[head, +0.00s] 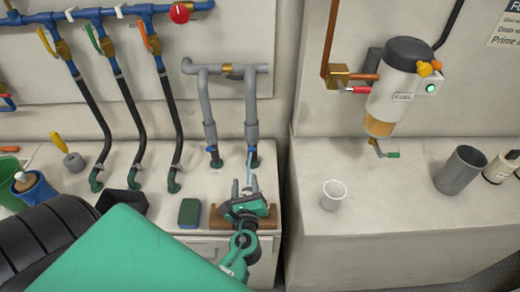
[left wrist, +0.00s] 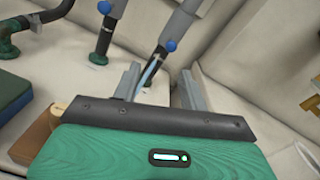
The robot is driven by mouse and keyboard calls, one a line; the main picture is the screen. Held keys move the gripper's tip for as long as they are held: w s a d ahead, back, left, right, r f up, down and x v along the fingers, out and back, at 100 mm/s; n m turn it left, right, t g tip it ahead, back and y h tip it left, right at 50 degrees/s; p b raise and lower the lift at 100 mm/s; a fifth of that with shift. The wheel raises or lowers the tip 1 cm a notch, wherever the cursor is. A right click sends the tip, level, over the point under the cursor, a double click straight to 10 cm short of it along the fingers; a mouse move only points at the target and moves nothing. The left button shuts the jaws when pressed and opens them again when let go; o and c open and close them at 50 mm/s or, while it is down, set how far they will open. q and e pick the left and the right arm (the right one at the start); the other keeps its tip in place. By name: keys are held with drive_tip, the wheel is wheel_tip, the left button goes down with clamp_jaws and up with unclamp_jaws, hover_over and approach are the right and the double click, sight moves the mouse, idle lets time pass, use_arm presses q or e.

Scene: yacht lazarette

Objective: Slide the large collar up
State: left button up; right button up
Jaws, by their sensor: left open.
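Two grey vertical pipes hang from a grey crossbar (head: 235,70) on the back wall. Each has a thicker grey collar, the left collar (head: 209,132) and the right collar (head: 251,131); the right one looks slightly larger. Blue knobs sit on the pipes, and one blue knob (left wrist: 169,44) shows in the left wrist view. My left gripper (head: 245,187) is open and empty, in front of and below the right collar. In the left wrist view its fingers (left wrist: 160,88) stand apart, with the right pipe's lower end beyond them. My right gripper is not in view.
Several black hoses (head: 128,110) run down on the left. A green-topped sponge (head: 189,212) and a brown block (head: 222,216) lie near the gripper. Right of a gap stand a white cup (head: 333,194), a grey cup (head: 461,170) and a fuel filter (head: 396,95).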

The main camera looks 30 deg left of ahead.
use_arm(q)
drive_tip(key=w+d+m, duration=0.1)
drive_tip(key=m, duration=0.1)
drive_tip(key=p, duration=0.3)
approach(252, 151)
drive_tip(key=shift+t+h, duration=0.3)
drive_tip(key=shift+t, duration=0.1)
drive_tip(key=x, duration=0.4)
drive_tip(key=shift+w+a+r, duration=0.1)
drive_tip(key=shift+w+a, duration=0.05)
drive_tip(key=shift+a, duration=0.2)
drive_tip(key=x, duration=0.5)
drive_tip(key=shift+a, duration=0.1)
drive_tip(key=shift+w+a+f+p, duration=0.2)
drive_tip(key=shift+w+a+p, duration=0.05)
drive_tip(key=shift+w+p, duration=0.05)
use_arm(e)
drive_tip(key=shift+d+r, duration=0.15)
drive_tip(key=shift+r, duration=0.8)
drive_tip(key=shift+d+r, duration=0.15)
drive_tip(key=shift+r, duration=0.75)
use_arm(q)
clamp_jaws()
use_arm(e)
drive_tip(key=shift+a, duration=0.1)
